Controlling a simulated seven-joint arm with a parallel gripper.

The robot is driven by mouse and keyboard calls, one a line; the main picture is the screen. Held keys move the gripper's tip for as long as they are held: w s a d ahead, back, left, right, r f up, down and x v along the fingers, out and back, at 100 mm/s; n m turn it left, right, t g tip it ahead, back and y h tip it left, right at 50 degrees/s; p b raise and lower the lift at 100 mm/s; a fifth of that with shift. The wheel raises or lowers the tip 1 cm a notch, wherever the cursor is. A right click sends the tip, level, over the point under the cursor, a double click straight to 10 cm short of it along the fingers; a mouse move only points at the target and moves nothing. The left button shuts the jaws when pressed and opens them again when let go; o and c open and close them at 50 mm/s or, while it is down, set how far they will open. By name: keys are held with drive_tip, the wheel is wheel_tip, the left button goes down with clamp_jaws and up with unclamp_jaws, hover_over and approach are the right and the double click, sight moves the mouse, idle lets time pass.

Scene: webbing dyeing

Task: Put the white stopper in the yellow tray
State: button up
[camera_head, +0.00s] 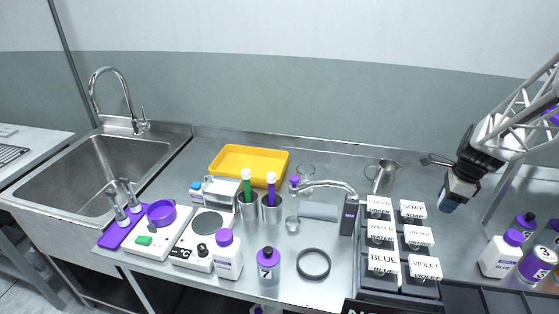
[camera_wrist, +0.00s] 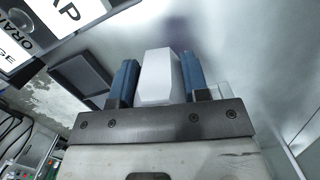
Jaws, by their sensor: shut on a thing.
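My gripper (camera_head: 449,205) is at the right side of the bench, raised above the surface to the right of the labelled boxes. In the wrist view its two blue fingers (camera_wrist: 158,82) are shut on the white stopper (camera_wrist: 157,78), a pale block with a tapered top. In the head view the stopper is too small or hidden to make out. The yellow tray (camera_head: 229,179) lies at the back left of the bench, far from my gripper, and looks empty.
Labelled boxes (camera_head: 383,263) stand just left of my gripper. A steel jug (camera_head: 384,178), a tap-like fixture (camera_head: 348,214) and cups with green and purple markers (camera_head: 271,208) lie between it and the tray. Purple-capped bottles (camera_head: 501,254) stand at the right.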

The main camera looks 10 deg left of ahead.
drive_tip(key=r, duration=0.4)
drive_tip(key=shift+w+a+r, duration=0.15)
drive_tip(key=shift+a, duration=0.1)
drive_tip(key=w+a+n, duration=0.1)
drive_tip(key=w+a, duration=0.7)
drive_tip(key=a, duration=0.5)
drive_tip(key=w+a, duration=0.8)
drive_tip(key=a, duration=0.5)
drive_tip(key=w+a+n, duration=0.1)
drive_tip(key=w+a, duration=0.2)
drive_tip(key=a, duration=2.9)
wheel_tip(320, 180, down, 5)
drive_tip(key=shift+w+f, duration=0.1)
drive_tip(key=shift+w, duration=0.05)
drive_tip(key=shift+f, duration=2.45)
